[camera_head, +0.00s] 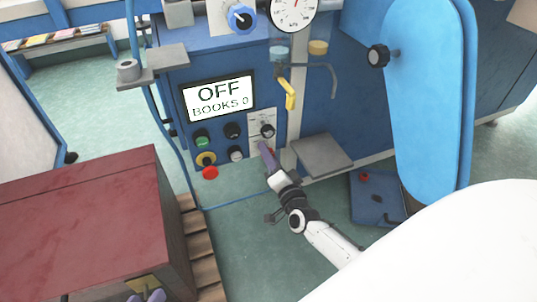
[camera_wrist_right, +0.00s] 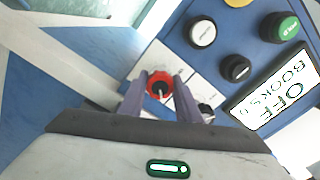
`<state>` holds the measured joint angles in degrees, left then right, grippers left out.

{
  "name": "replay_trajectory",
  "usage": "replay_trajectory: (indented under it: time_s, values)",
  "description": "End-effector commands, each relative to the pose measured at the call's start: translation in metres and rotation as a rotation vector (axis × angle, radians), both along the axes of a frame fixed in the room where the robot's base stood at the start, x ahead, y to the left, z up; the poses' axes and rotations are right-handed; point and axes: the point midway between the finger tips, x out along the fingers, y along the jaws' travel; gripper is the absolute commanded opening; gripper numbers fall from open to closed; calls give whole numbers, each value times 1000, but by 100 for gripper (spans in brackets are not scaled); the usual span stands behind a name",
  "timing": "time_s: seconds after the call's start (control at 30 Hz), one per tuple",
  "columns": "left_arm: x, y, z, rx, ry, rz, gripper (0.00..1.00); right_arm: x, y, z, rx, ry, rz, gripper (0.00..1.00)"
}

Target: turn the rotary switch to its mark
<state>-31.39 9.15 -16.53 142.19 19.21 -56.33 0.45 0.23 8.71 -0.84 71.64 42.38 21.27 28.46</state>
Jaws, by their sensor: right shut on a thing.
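The red rotary switch (camera_wrist_right: 159,85) has a dark centre with a pale pointer line and sits on a white plate. My right gripper (camera_wrist_right: 160,98) has its purple fingers on either side of this switch, shut on it. In the head view my right gripper (camera_head: 265,149) reaches the lower part of the plate and mostly hides the red switch. A black knob (camera_head: 267,131) sits above it on the same plate and also shows beside a finger in the wrist view (camera_wrist_right: 206,112). My left gripper (camera_head: 147,297) is cut off by the bottom edge; its opening is unclear.
The display (camera_head: 218,96) reads OFF, BOOKS 0. A grey ledge (camera_head: 320,155) juts out to the right. A dark red block (camera_head: 80,225) fills the lower left.

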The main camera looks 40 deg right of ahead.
Motion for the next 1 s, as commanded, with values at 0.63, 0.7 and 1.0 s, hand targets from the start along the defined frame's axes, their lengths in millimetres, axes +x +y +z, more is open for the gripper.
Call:
replay_trajectory:
  time_s: [0.63, 0.7, 1.0]
  values:
    - [-4, 12, -16, 92, 65, 1, 31, 0, 1, 2, -371, 92, 1, 8]
    - [-5, 14, -19, 106, 77, 2, 31, -1, 1, 2, -435, 107, 1, 8]
    - [-6, 22, -29, 156, 109, 4, 31, 0, 2, 1, -713, 173, 1, 8]
